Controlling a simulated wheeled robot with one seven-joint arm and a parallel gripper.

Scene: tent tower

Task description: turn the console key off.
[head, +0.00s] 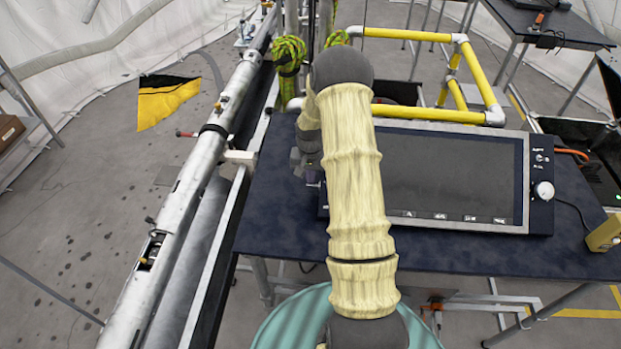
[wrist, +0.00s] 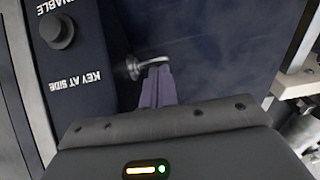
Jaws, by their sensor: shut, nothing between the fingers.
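The console (head: 450,175) is a wide dark screen in a slanted frame on a dark blue table. In the wrist view its side panel (wrist: 85,85) carries a round black knob and the upside-down words "ENABLE" and "KEY AT SIDE". The small metal key (wrist: 134,68) sticks out of the console's side edge, with its handle pointing right in the picture. My gripper (wrist: 158,72) is shut and empty, its fingertips right at the key's handle. Whether they touch it I cannot tell. In the head view my arm hides the key, and the gripper shows partly at the console's left edge.
The dark blue table (head: 270,215) has bare room left of the console. A metal pole assembly (head: 190,190) runs along the table's left side. A yellow pipe frame (head: 425,114) stands behind the console. A white knob (head: 543,190) sits at the console's right.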

